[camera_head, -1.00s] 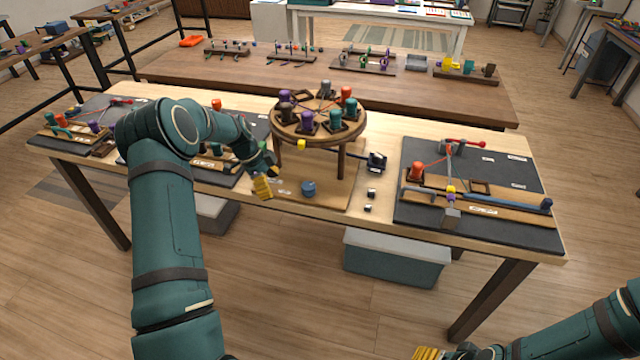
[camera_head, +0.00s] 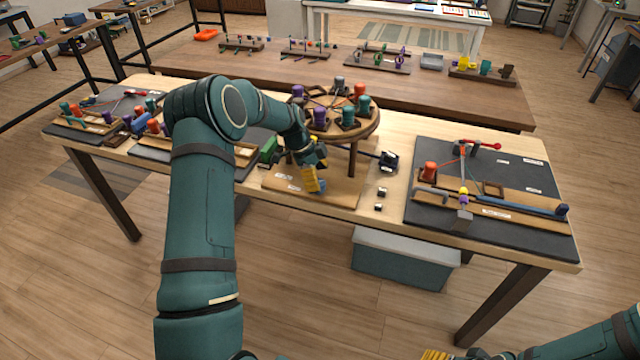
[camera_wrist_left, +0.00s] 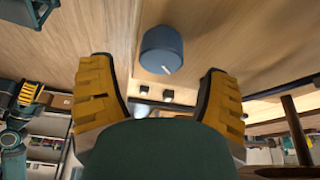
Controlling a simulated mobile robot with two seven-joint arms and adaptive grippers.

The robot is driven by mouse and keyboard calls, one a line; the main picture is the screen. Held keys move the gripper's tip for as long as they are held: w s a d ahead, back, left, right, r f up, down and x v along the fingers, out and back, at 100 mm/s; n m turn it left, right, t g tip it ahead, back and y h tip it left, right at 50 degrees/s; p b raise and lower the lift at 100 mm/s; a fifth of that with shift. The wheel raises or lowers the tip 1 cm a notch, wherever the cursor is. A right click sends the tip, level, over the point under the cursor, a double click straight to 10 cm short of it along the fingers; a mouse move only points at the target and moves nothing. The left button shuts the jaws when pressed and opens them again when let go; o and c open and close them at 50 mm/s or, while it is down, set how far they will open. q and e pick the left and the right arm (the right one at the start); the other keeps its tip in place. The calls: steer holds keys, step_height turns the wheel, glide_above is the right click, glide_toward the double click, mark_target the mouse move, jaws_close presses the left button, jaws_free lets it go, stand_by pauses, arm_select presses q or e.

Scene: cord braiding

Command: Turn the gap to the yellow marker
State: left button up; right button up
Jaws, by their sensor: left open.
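The round braiding disc (camera_head: 372,122) stands on legs on the table, with purple, teal, red and grey bobbins around its top. My left arm hides part of its left side. I cannot make out the yellow marker or tell for sure which slot is the gap. A blue knob (camera_wrist_left: 161,50) with a white line sits on the wooden base board (camera_head: 345,192). My left gripper (camera_head: 314,178) is open and points down at the knob. In the left wrist view the knob shows between and beyond the yellow fingers, apart from both. My right gripper (camera_head: 437,354) is partly cut off at the bottom edge.
A dark weight-like block (camera_head: 388,161) and two small cubes lie right of the stand. A dark mat (camera_head: 540,190) with a cord fixture is at the right. More fixtures stand at the left. A grey bin (camera_head: 405,260) is under the table.

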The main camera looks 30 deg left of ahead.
arm_select(q)
steer(key=shift+x, duration=1.2)
steer(key=shift+s+a+f, duration=0.1)
steer(key=shift+a, duration=0.05)
steer(key=c, duration=1.2)
